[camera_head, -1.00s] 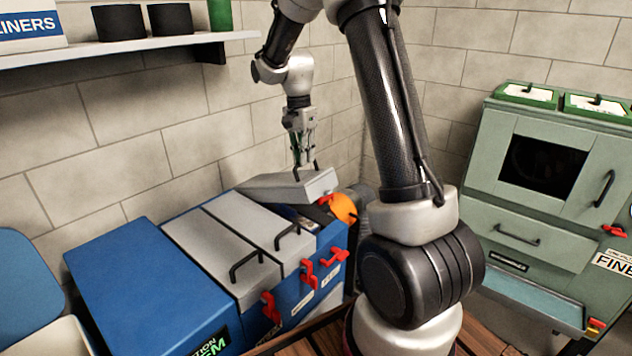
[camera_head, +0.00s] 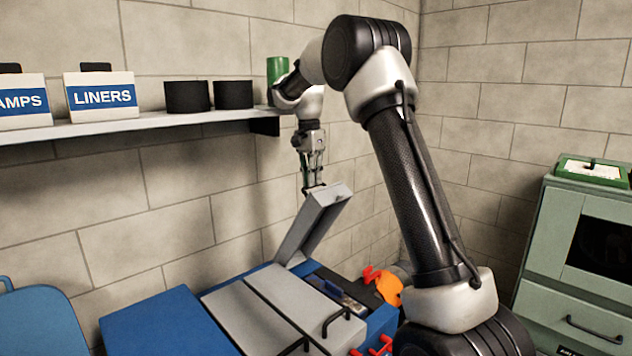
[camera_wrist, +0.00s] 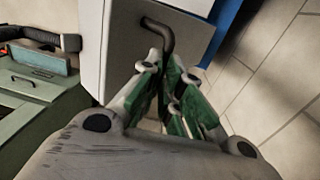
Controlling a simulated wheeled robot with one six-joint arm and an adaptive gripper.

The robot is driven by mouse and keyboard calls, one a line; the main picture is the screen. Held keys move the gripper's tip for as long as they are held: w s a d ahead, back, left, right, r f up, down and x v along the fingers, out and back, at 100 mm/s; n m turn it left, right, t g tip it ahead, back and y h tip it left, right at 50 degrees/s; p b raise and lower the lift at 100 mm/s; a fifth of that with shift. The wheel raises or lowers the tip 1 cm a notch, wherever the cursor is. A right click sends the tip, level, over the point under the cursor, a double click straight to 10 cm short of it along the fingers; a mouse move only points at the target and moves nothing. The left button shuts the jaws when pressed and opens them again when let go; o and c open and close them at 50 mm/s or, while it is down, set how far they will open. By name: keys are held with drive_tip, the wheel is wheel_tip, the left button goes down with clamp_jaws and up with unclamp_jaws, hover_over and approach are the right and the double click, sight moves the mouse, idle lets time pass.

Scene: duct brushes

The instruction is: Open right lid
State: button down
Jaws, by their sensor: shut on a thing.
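The right lid (camera_head: 312,224) is a grey panel on the blue cabinet (camera_head: 160,322). It is tilted up steeply, its front edge raised high and its back edge low near the wall. My gripper (camera_head: 312,184) is at the raised end of the lid, shut on its dark handle. In the wrist view the green fingers of my gripper (camera_wrist: 178,92) close around the curved black handle (camera_wrist: 160,36) on the pale lid face (camera_wrist: 128,50). The compartment (camera_head: 338,292) under the lid is uncovered, with some items inside that I cannot make out clearly.
Two other grey lids (camera_head: 248,318) lie closed to the left, with black handles. A shelf (camera_head: 150,122) with boxes and black cylinders runs above. A green machine (camera_head: 545,240) stands at the right.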

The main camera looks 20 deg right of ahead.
drive_tip(key=shift+a+f, duration=0.25)
drive_tip(key=shift+f, duration=0.55)
drive_tip(key=c, duration=1.6)
unclamp_jaws()
drive_tip(key=shift+w, duration=0.15)
drive_tip(key=shift+o, duration=0.4)
drive_tip(key=shift+w+f, duration=0.15)
drive_tip(key=shift+w, duration=0.1)
wheel_tip(320, 180, up, 12)
drive_tip(key=shift+w, duration=0.45)
drive_tip(key=shift+a, duration=0.1)
